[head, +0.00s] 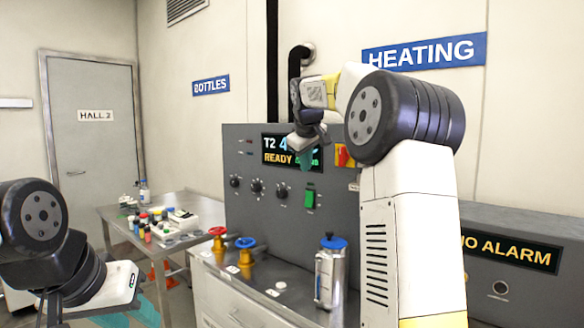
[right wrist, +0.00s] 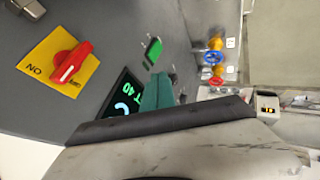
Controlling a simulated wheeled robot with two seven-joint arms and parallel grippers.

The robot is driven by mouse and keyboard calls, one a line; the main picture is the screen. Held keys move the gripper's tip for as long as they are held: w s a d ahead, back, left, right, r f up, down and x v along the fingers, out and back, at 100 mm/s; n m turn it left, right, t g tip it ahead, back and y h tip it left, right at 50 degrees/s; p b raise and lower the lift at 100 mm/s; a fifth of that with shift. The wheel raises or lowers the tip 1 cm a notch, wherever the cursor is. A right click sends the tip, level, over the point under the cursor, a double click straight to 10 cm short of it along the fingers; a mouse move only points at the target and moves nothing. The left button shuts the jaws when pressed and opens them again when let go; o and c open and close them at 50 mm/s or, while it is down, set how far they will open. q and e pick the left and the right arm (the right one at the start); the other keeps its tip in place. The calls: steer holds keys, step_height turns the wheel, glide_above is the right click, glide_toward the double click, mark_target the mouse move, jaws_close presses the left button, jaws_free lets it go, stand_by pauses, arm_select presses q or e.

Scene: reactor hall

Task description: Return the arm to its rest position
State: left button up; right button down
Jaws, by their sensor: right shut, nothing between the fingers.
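My right arm rises at the right of the head view and bends over toward the grey control panel (head: 240,205). My right gripper (head: 305,161) hangs in front of the panel's display, shut and empty. Its teal fingertips (right wrist: 158,93) also show in the right wrist view, close together, partly covering the display (right wrist: 122,100). In the head view the display (head: 272,151) reads "T2 4…" and "READY", partly hidden.
A red rotary switch (right wrist: 70,62) sits on a yellow plate, and a green switch (head: 309,199) is below the display. Red (head: 217,240) and blue (head: 246,252) valves and a blue-lidded metal canister (head: 331,272) stand on the counter. A table (head: 115,213) with bottles is left.

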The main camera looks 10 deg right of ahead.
steer(key=s+a+f+m+y, duration=0.1)
steer(key=s+f, duration=0.4)
steer(key=s, duration=0.7)
steer(key=s+a+f+m+g+y, duration=0.1)
steer(key=s+a+f, duration=0.4)
steer(key=s, duration=0.8)
steer(key=s+a+f+m+y, duration=0.2)
steer(key=s+f, duration=0.5)
steer(key=s, duration=0.6)
steer(key=shift+a+m, duration=0.4)
steer(key=shift+m, duration=0.4)
steer(key=c, duration=2.2)
jaws_free()
